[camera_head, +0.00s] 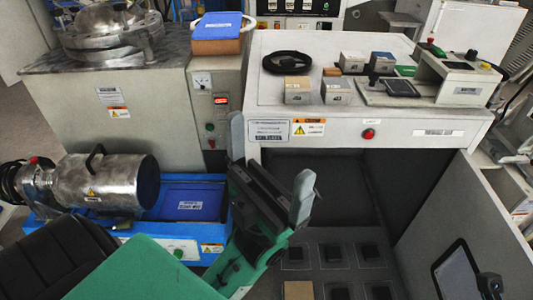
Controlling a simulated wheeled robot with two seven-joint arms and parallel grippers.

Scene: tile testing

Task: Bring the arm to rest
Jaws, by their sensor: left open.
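My left gripper (270,168) is open, with its two pale fingertips spread apart and nothing between them. It points up in the middle of the view, in front of the white test bench (400,130). My green left arm (150,270) comes in from the lower left. The gripper overlaps the bench's left front edge in the picture; I cannot tell how far apart they are. My right gripper does not show.
A metal cylinder (110,182) lies on a blue machine (205,212) at the left. Small tile boxes (338,92) and a black cable coil (287,62) sit on the bench top. A slotted dark tray (330,275) lies below the gripper. A grey panel (450,220) stands at the right.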

